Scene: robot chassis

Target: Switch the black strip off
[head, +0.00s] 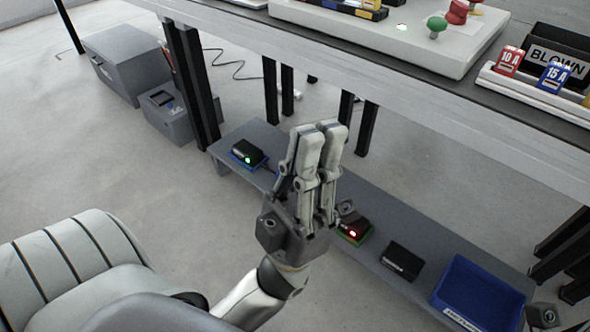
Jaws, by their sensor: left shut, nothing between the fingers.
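My left gripper (320,128) reaches up in the middle of the head view, its two fingers side by side, shut and empty. It shows in front of a low grey shelf. I cannot make out for certain which thing is the black strip. A black box with a green light (248,153) sits on a blue base left of the gripper. A black box with a red light (354,229) sits on a green base, partly behind the gripper. A plain black box (402,261) lies further right. A small grey part at the bottom right edge may belong to my right gripper; no fingers show there.
A blue bin (478,293) stands at the shelf's right end. The workbench (440,95) overhangs the shelf, its black legs (194,90) behind and beside it. Grey cases (128,62) stand on the floor at left. A dark cable (232,66) lies under the bench.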

